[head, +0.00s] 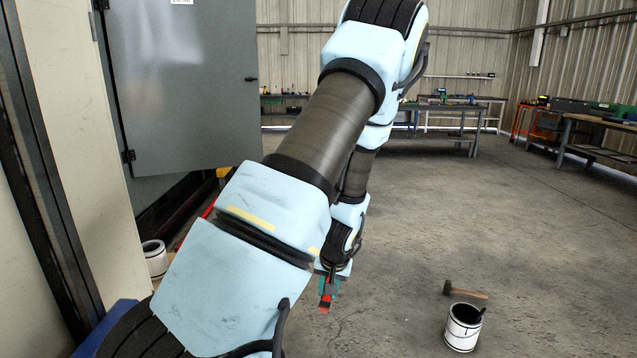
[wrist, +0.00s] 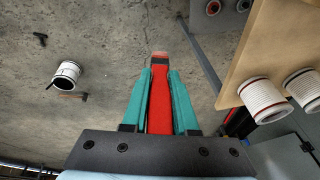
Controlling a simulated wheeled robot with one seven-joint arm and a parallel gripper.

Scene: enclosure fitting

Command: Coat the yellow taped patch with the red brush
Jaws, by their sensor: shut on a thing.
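My gripper (head: 328,284) hangs low near the middle of the head view, partly behind my own arm. In the wrist view its two teal fingers (wrist: 160,76) are closed on the red brush (wrist: 159,108), which lies between them with its tip pointing away past the fingertips. The brush's red end also shows below the gripper in the head view (head: 325,302). The brush is held in the air, with floor behind it. I cannot make out the yellow taped patch in either view; my arm hides part of the cabinet side.
A grey cabinet door (head: 180,85) stands open at left. A white can (head: 463,327) and a hammer (head: 466,291) are on the floor at right. Another can (head: 154,260) is at lower left. Cans (wrist: 264,100) stand on a tan board (wrist: 262,50). Benches line the back; mid-floor is clear.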

